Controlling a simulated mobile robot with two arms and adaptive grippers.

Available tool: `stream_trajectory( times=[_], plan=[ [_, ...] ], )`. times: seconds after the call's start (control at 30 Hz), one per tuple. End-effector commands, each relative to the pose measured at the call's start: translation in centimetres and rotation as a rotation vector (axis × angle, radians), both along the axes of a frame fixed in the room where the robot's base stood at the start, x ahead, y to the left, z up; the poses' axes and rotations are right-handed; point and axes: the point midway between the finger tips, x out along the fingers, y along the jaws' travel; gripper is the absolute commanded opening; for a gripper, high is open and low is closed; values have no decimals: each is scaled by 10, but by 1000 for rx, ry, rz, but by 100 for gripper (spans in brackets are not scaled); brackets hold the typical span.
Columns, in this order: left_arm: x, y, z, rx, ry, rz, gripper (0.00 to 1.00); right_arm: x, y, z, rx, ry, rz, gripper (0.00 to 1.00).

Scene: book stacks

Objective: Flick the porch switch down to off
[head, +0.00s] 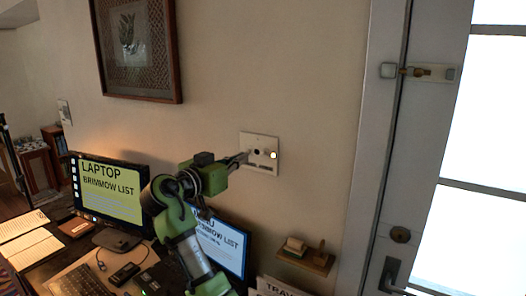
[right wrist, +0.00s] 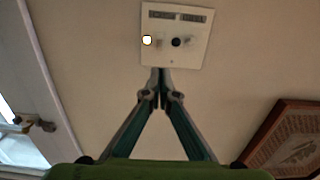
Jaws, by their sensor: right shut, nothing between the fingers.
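A pale switch plate (head: 262,139) is on the wall left of the door. It carries two small toggles side by side, with a lit round spot (head: 273,155) at the right and a dark round spot (head: 257,152) nearer the middle. The labels are too small to read, so I cannot tell which toggle is the porch one. The plate appears upside down in the right wrist view (right wrist: 175,57). My right gripper (head: 245,157) is shut and empty, its tips at the plate's left part; contact cannot be told. In the right wrist view the fingertips (right wrist: 161,72) are together. My left gripper is not shown.
A small wooden wall shelf (head: 305,262) is below the plate. A laptop-list monitor (head: 110,190) and a second screen (head: 222,245) stand on the desk. A framed picture (head: 138,45) hangs at upper left. The door (head: 425,150) with latch and handle is at right.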

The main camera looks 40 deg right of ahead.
Motion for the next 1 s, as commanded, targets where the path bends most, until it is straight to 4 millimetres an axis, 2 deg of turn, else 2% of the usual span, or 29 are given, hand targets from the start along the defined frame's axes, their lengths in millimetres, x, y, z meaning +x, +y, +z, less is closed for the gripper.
stream_trajectory(
  times=[0.33, 0.47, 0.57, 0.8, 1.0],
  plan=[
    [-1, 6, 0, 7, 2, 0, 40, -1, 0, 4, -4, -8, -6, 0],
    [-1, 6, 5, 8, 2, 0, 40, 1, -7, 6, -4, -6, -7, 0],
    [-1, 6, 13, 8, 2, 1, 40, 4, -19, 7, -6, -4, -8, 0],
    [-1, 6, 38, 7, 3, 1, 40, 16, -62, 6, -7, -2, -9, 0],
    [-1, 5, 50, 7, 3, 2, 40, 25, -87, 3, -5, -4, -6, 0]
  ],
)
